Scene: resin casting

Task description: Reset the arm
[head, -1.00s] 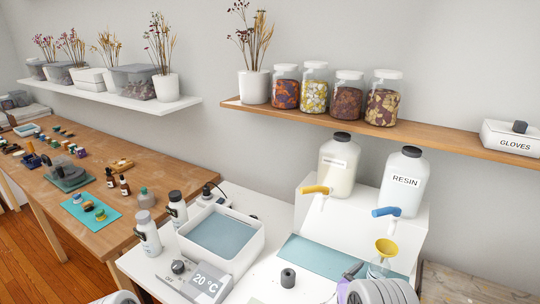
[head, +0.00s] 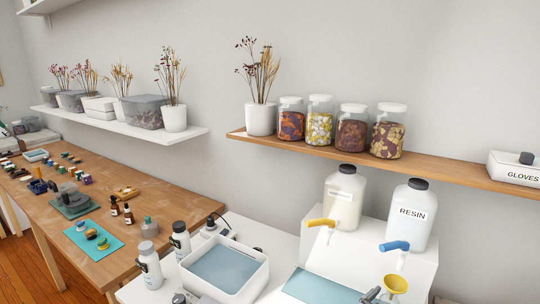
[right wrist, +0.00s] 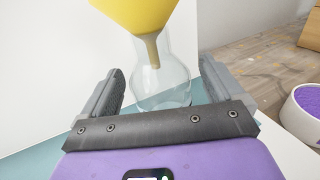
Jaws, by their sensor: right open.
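My right gripper (right wrist: 162,82) is open. In the right wrist view its two fingers stand to the left and right of a clear glass flask (right wrist: 160,88), with nothing gripped. A yellow funnel (right wrist: 145,12) sits in the flask's neck, its stem pointing down inside. I cannot tell whether the flask is between the fingers or just beyond them. In the head view the funnel (head: 394,284) shows at the bottom edge, with a small grey part of my right gripper left of it. My left gripper is not in view.
A white stand with a RESIN bottle (head: 407,222) and a second bottle (head: 343,202), with blue and yellow taps, rises behind the funnel. A white water bath (head: 258,279) stands left. A wooden shelf (head: 449,173) with jars hangs above. A wooden table (head: 165,208) holds small items.

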